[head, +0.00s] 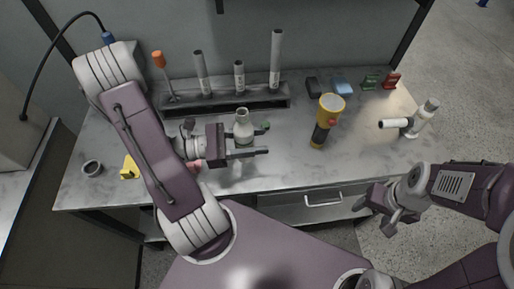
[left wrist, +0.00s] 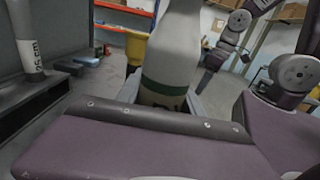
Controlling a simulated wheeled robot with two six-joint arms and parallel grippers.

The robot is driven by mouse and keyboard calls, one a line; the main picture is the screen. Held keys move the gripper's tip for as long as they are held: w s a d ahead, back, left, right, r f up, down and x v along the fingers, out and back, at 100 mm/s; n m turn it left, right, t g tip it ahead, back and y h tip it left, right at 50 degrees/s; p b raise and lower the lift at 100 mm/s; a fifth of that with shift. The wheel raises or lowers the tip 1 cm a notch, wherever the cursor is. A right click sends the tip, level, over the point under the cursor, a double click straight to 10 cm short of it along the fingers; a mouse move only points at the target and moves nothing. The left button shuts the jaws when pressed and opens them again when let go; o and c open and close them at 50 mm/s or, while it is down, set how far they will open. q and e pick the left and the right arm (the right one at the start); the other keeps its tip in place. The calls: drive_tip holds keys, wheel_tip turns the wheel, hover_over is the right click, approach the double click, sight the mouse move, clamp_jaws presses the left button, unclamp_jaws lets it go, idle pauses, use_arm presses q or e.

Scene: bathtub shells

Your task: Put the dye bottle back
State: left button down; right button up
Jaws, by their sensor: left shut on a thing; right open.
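The dye bottle (head: 243,127) is pale with a narrow neck, and it looks upright over the worktop in the head view. My left gripper (head: 248,141) is shut on the dye bottle, with a finger on either side. In the left wrist view the bottle (left wrist: 171,55) stands large between the fingers and has a dark green band low on its body. I cannot tell how high its base is above the worktop; the gripper hides it. My right gripper (head: 377,206) is open and empty, off the front right of the worktop.
A dark rack (head: 228,103) with upright tubes and an orange-topped tool stands behind the bottle. A yellow flashlight (head: 326,119) stands to the right, with a white device (head: 420,119) beyond it. Small coloured blocks (head: 371,81) lie at the back right. A grey ring (head: 92,168) and yellow piece (head: 130,168) lie left.

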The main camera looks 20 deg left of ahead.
use_arm(q)
drive_tip(key=w+f+b, duration=0.1)
drive_tip(key=w+f, duration=0.1)
drive_tip(key=w+a+f+b, duration=0.1)
drive_tip(key=w+f, duration=0.1)
drive_tip(key=f, duration=0.1)
drive_tip(key=w+a+f+b, duration=0.1)
drive_tip(key=w+f, duration=0.2)
drive_tip(key=shift+w+a+f, duration=0.1)
drive_tip(key=shift+a, duration=0.1)
drive_tip(key=shift+f, duration=0.15)
use_arm(e)
wheel_tip(320, 180, down, 5)
drive_tip(key=shift+r, duration=0.1)
use_arm(q)
drive_tip(key=c, duration=0.8)
unclamp_jaws()
drive_tip(key=shift+f, duration=0.15)
drive_tip(key=shift+o, duration=0.2)
